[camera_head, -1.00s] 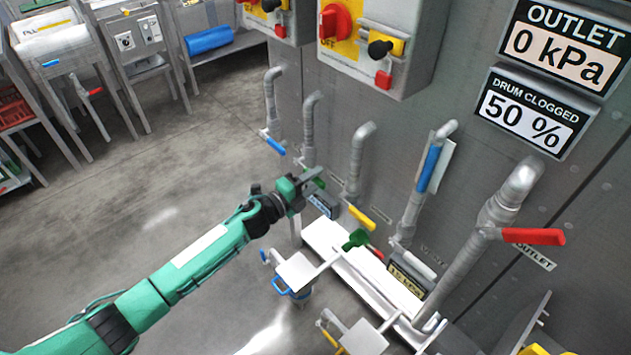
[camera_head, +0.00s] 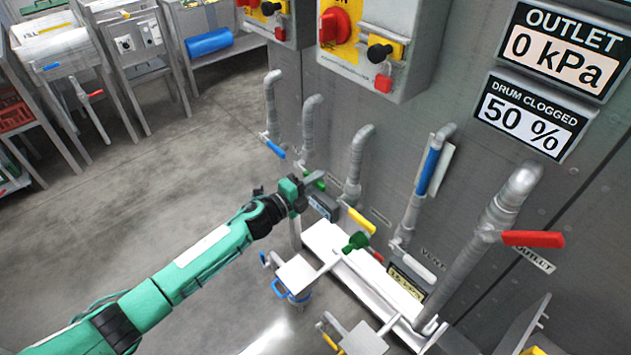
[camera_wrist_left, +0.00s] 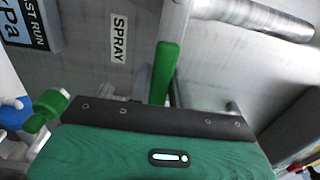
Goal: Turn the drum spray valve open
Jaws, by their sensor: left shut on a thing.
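The green lever of the spray valve (camera_head: 315,181) sits low on its grey pipe on the panel wall, partly hidden by my left gripper (camera_head: 301,198). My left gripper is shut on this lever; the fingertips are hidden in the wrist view. My right gripper is not in view.
A yellow lever (camera_head: 361,219), a blue lever (camera_head: 275,149) and a red lever (camera_head: 533,239) are on neighbouring pipes. Another green handle (camera_head: 355,242) stands just below right, above a white trough (camera_head: 335,245). Open floor lies to the left.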

